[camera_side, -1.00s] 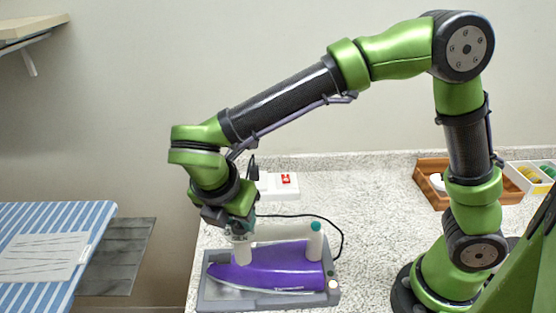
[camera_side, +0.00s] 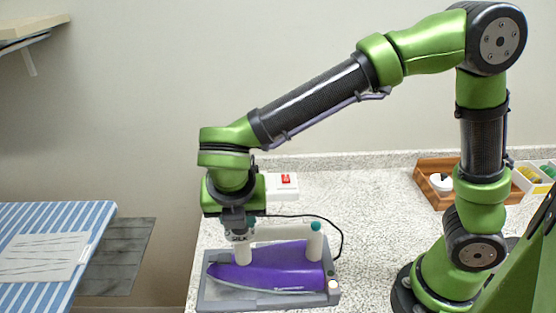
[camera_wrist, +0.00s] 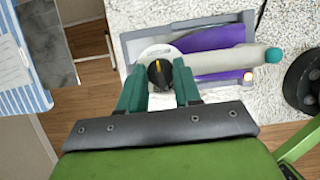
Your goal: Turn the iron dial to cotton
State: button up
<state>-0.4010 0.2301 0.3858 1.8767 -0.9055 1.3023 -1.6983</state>
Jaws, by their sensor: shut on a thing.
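The purple iron (camera_side: 280,262) lies in a grey cradle (camera_side: 318,295) on the counter, its white handle (camera_side: 286,234) with a teal end on the right. The wrist view shows the black dial knob (camera_wrist: 159,76) with a yellow pointer mark, on a round white plate at the handle's left end. The pointer aims up and slightly left in that view. My gripper (camera_wrist: 160,86) points down over the dial, its teal fingers shut on the knob from either side. In the side view my gripper (camera_side: 238,224) covers most of the dial; small letters that look like SILK show below it.
A small lit button (camera_side: 333,285) sits at the cradle's right corner. A black cord (camera_side: 330,225) curves behind the iron to a white box (camera_side: 283,186) with a red switch. A wooden tray (camera_side: 427,172) stands back right. A striped ironing board (camera_side: 60,245) is at left.

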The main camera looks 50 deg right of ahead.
jog(key=o, duration=1)
jog(key=shift+o, duration=0.2)
jog(key=v, duration=1.7)
jog(key=shift+a+f, duration=0.1)
jog(key=shift+f, duration=0.05)
